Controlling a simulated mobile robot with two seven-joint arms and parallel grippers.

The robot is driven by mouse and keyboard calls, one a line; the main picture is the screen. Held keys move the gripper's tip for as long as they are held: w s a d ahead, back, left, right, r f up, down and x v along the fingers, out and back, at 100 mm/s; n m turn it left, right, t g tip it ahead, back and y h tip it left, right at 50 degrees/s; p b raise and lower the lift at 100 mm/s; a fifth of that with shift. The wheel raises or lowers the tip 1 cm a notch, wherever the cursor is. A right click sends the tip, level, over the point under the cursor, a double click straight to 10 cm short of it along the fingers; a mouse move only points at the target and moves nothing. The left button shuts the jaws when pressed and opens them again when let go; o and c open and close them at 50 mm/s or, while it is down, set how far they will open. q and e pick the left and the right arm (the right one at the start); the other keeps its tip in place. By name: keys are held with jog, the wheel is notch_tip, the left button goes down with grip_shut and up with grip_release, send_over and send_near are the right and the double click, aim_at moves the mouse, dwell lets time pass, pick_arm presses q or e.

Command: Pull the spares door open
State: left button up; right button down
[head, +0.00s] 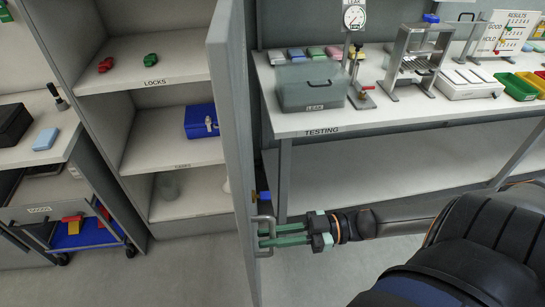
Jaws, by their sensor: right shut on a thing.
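The spares door (232,130) is a tall grey panel that stands swung out from its cabinet (150,90), seen nearly edge-on. Its metal bar handle (262,222) is low on the door's right face. My right gripper (268,238) comes in from the right, with its green fingers shut on the handle. Behind the door, the cabinet's shelves show, with red and green locks on the upper one and a blue box (200,121) on the middle one. My left gripper is not in view.
Right of the door stands a testing bench (400,122) with a grey leak box (311,86), a gauge and a press on it. A blue cart (85,235) is low at the left. Grey floor is clear below the cabinet.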

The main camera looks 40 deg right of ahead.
jog(key=shift+d, duration=0.1)
dwell(0.3)
jog(key=c, duration=0.8)
grip_release()
jog(key=shift+c, duration=0.2)
jog(key=shift+s, duration=0.1)
jog(key=p+v, duration=0.1)
jog(key=v, duration=1.1)
jog(key=shift+d, duration=0.2)
